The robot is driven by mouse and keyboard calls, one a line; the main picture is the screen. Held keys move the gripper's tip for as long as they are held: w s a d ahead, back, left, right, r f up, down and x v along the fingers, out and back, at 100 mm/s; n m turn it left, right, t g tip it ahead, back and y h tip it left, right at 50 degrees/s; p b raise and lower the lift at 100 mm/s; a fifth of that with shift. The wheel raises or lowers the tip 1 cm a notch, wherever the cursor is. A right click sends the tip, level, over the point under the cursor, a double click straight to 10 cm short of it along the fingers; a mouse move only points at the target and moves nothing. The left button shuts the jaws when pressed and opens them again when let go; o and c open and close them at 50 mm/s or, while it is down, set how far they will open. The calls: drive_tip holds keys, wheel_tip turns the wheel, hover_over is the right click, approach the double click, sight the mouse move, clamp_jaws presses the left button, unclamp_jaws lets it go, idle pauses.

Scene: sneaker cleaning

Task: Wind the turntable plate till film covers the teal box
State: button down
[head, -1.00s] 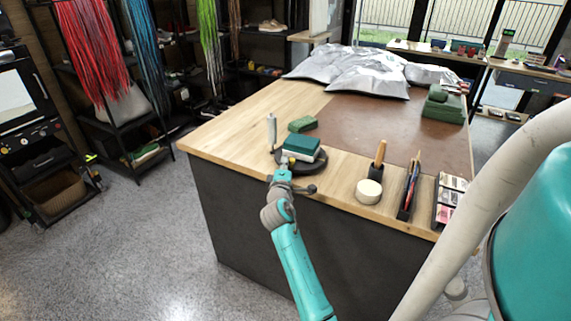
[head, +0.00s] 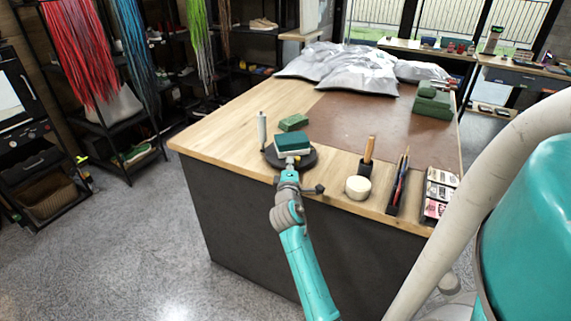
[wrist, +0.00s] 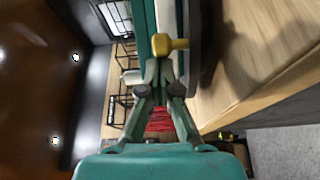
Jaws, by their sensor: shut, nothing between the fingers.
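The teal box (head: 292,141) sits with a pale lower layer on the dark round turntable plate (head: 312,160), near the table's front edge. Its teal top shows bare. A white upright roll (head: 262,130) stands just left of the plate. My gripper (head: 290,163) is at the plate's near side, in front of the box. In the wrist view my gripper (wrist: 161,66) is shut and empty, its fingertips just below a yellow knob (wrist: 168,44) beside the box and plate. Whether they touch the knob is unclear.
A green block (head: 293,122) lies behind the plate. Right of it stand a wooden-handled tool (head: 369,150), a white round container (head: 358,188), a dark holder (head: 397,195) and a card rack (head: 437,194). Silver bags (head: 345,70) lie at the back. The left tabletop is clear.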

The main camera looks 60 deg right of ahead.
sight(300, 163)
drive_tip(key=shift+s+d, duration=0.45)
drive_tip(key=shift+s, duration=0.25)
drive_tip(key=shift+s+d, duration=0.45)
drive_tip(key=shift+s, duration=0.2)
drive_tip(key=shift+s+d, duration=0.9)
drive_tip(key=shift+d, duration=0.2)
drive_tip(key=shift+s+d, duration=0.15)
drive_tip(key=shift+d, duration=0.05)
